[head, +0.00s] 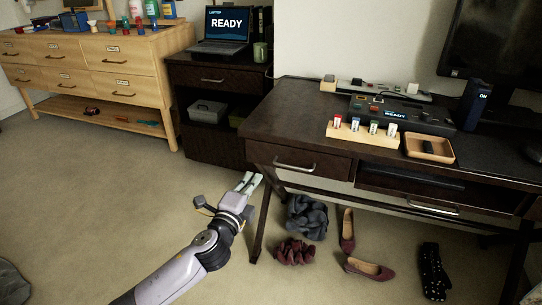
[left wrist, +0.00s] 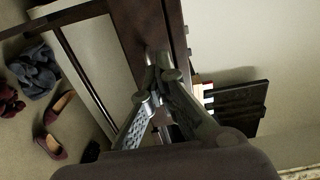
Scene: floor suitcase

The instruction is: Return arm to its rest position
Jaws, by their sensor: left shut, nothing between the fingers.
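My left arm reaches in from the bottom left of the head view. Its gripper (head: 249,180) is just in front of the dark desk's left end, beside the left front leg. The fingers are shut and hold nothing. The left wrist view shows the fingertips (left wrist: 160,68) together in front of the dark wood of the desk (left wrist: 147,25). I cannot tell whether they touch it. My right gripper is in neither view.
Under the dark desk (head: 265,108) lie grey cloth (head: 307,217), dark red cloth (head: 293,252), red shoes (head: 369,268) and a black dotted item (head: 433,271). A dark cabinet (head: 215,142) and light dresser (head: 85,62) stand behind. The carpet (head: 85,205) at left is mostly clear.

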